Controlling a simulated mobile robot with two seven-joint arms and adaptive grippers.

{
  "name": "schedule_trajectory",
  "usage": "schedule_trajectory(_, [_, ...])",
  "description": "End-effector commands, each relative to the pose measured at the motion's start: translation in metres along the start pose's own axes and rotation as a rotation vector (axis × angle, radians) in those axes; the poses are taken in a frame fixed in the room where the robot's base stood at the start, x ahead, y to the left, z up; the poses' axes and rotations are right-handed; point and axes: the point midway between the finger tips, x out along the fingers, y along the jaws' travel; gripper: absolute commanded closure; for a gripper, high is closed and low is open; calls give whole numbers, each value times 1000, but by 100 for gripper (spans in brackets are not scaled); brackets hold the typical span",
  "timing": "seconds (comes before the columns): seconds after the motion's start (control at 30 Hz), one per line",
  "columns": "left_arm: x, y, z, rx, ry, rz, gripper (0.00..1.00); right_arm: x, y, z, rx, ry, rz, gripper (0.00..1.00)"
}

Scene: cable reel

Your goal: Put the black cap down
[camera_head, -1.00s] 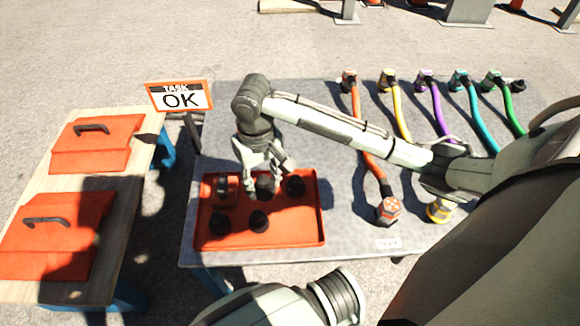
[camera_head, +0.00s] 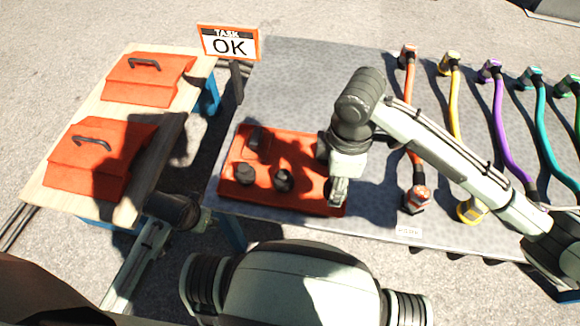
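Two black caps, a left one (camera_head: 246,178) and a right one (camera_head: 283,180), sit in the front part of the red tray (camera_head: 290,203). Another dark cap shape (camera_head: 322,147) shows at the tray's right side, partly behind my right wrist. My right gripper (camera_head: 338,194) points down over the tray's front right corner. Its fingers look close together, with something dark beside them; I cannot tell whether they hold a cap. My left arm shows at the lower left beside the wooden table; its gripper cannot be made out.
A dark-topped item (camera_head: 258,138) lies in the tray's back left. Orange (camera_head: 409,85), yellow, purple, teal and green cables lie to the right on the grey table (camera_head: 310,75). Two red lidded boxes (camera_head: 150,80) sit on the wooden table (camera_head: 60,180).

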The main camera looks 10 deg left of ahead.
Motion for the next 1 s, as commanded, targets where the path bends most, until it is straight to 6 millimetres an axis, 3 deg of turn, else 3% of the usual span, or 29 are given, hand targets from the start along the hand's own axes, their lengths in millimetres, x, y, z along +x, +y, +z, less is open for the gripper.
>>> schedule_trajectory(0.03, [-1,-1,1,-1,-1,-2,60,-3,-7,-15,-178,1,4,94])
schedule_trajectory(0.2, [-2,-1,6,0,-14,-3,60,-6,-32,-48,-717,-3,2,94])
schedule_trajectory(0.4, [-6,-1,4,2,-7,-4,60,-7,-50,-66,-1090,-5,1,94])
schedule_trajectory(0.57, [-7,-2,3,5,-4,-6,60,1,-45,-64,-1170,-7,-3,94])
schedule_trajectory(1.0, [-29,-6,-1,9,4,-20,60,55,38,-23,-1168,-6,-2,94])
